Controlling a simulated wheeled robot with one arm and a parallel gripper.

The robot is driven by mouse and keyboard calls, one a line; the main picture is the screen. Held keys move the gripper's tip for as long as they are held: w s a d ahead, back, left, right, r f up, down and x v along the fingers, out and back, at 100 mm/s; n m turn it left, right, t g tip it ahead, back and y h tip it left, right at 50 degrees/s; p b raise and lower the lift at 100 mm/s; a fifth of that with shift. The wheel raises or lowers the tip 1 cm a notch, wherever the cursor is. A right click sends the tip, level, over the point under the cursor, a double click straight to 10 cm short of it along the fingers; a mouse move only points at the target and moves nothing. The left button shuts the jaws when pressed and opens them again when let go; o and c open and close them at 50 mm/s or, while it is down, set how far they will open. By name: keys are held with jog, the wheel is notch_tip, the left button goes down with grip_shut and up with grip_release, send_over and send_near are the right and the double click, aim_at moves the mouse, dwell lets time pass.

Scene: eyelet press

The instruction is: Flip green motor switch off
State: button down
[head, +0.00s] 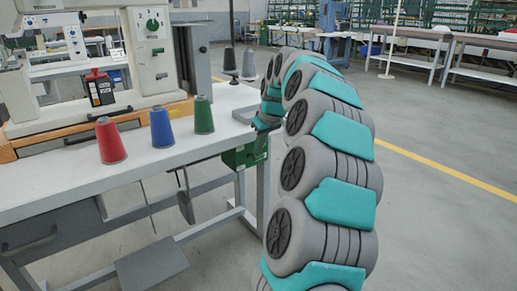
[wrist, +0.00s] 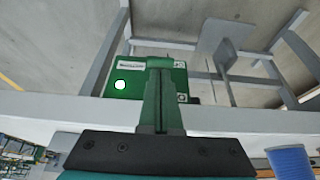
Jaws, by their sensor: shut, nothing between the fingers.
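The green motor switch box (head: 246,154) hangs under the right end of the sewing table in the head view, partly hidden by my arm. In the wrist view the green box (wrist: 122,84) shows a white label and a round white button on its left half. My gripper (wrist: 160,63) is shut and empty, its fingers in front of the box and covering its middle part. I cannot tell whether the fingertips touch the box. The switch's on or off position is not clear.
The white table (head: 60,180) carries red (head: 110,141), blue (head: 161,129) and green (head: 203,115) thread cones and a sewing machine (head: 152,50). Table legs and a grey pedal (head: 152,264) lie below. The floor right of my arm is clear.

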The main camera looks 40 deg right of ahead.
jog(key=shift+s+f+t+b, duration=0.15)
jog(key=shift+f+t+b, duration=0.15)
jog(key=shift+b, duration=0.2)
jog(key=f+t+b, duration=0.1)
jog(key=t+b, duration=0.1)
jog(key=b, duration=0.2)
jog(key=s+f+t+b, duration=0.1)
jog(key=t+b, duration=0.1)
jog(key=b, duration=0.2)
jog(key=s+f+t+b, duration=0.1)
jog(key=f+t+b, duration=0.1)
jog(key=b, duration=0.2)
jog(key=shift+t+b, duration=0.3)
jog(key=shift+b, duration=0.1)
jog(key=shift+r, duration=0.1)
